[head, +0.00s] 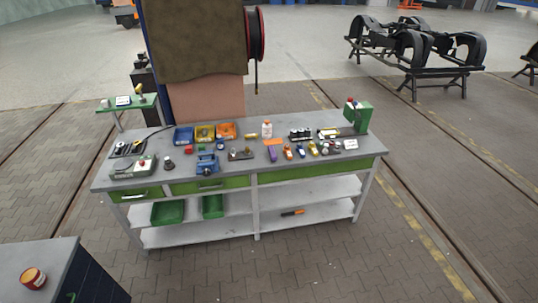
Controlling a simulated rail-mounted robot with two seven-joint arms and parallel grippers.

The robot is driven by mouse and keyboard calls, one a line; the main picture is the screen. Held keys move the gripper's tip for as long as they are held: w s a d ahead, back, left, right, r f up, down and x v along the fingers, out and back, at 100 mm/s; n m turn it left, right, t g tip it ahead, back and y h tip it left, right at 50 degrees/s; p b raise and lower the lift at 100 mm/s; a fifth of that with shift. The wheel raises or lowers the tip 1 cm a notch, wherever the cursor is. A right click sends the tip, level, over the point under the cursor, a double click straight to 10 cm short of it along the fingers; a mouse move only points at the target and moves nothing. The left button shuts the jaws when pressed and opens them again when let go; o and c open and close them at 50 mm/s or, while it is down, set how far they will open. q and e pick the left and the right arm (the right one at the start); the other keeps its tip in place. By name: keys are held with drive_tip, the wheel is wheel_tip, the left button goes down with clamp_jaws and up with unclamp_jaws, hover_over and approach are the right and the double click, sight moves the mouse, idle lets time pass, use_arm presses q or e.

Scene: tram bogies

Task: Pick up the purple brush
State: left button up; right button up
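A small purple object (272,154), which looks like the purple brush, is on top of the grey workbench (215,178), near the middle and towards the front edge. It is too small in the head view to make out bristles or handle. An orange item (273,142) is just behind it, and small orange and blue items are close on its right. Neither of my grippers is in view.
Blue, yellow and orange bins (227,130) stand at the bench's back. A blue vise (207,162) is at the front, left of the purple object. A green machine (357,115) stands at the right end. A dark cabinet (60,262) with a red can is at lower left.

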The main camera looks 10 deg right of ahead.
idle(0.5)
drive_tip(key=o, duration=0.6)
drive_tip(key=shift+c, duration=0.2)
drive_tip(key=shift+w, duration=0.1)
